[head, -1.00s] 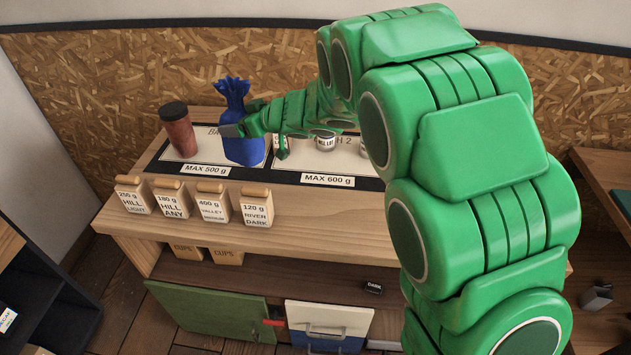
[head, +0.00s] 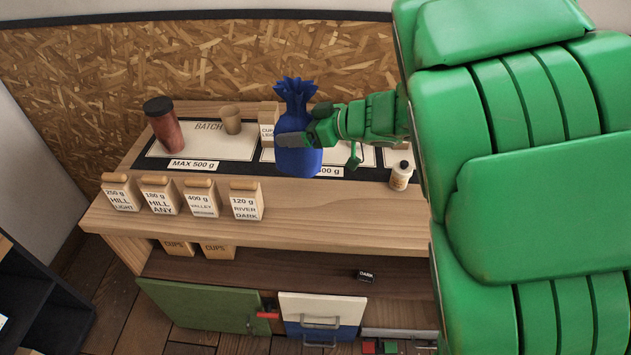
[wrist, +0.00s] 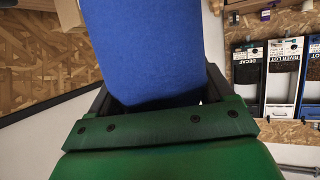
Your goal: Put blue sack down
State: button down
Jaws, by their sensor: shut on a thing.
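The blue sack (head: 297,125) has a gathered, frilled top and is upright in the head view. My gripper (head: 318,133) is shut on it from the right side. The sack appears held above the bench, in front of the second batch mat, whose edge and "MAX 600 g" label it partly covers. In the wrist view the sack (wrist: 148,50) fills the middle between the fingers of my gripper (wrist: 155,95). Its lower end is partly hidden by the gripper's body.
Several labelled wooden bins (head: 160,196) line the bench's front left. The bench front (head: 330,222) is clear.

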jog(key=s+d, duration=0.5)
jog(key=d, duration=0.2)
jog(key=shift+w+a+f, duration=0.25)
jog(key=shift+w+f, duration=0.15)
jog(key=shift+w, duration=0.6)
jog(key=shift+w+a+f, duration=0.3)
jog(key=shift+w+f, duration=0.15)
jog(key=shift+w, duration=0.5)
jog(key=shift+w+a+f, duration=0.25)
jog(key=shift+w+f, duration=0.15)
jog(key=shift+w, duration=0.6)
jog(key=w+a+f, duration=0.2)
jog(key=w+f, duration=0.5)
jog(key=f, duration=0.3)
jog(key=shift+t, duration=0.4)
jog(key=shift+w+f, duration=0.1)
jog(key=shift+f, duration=0.1)
grip_release()
jog(key=shift+r, duration=0.1)
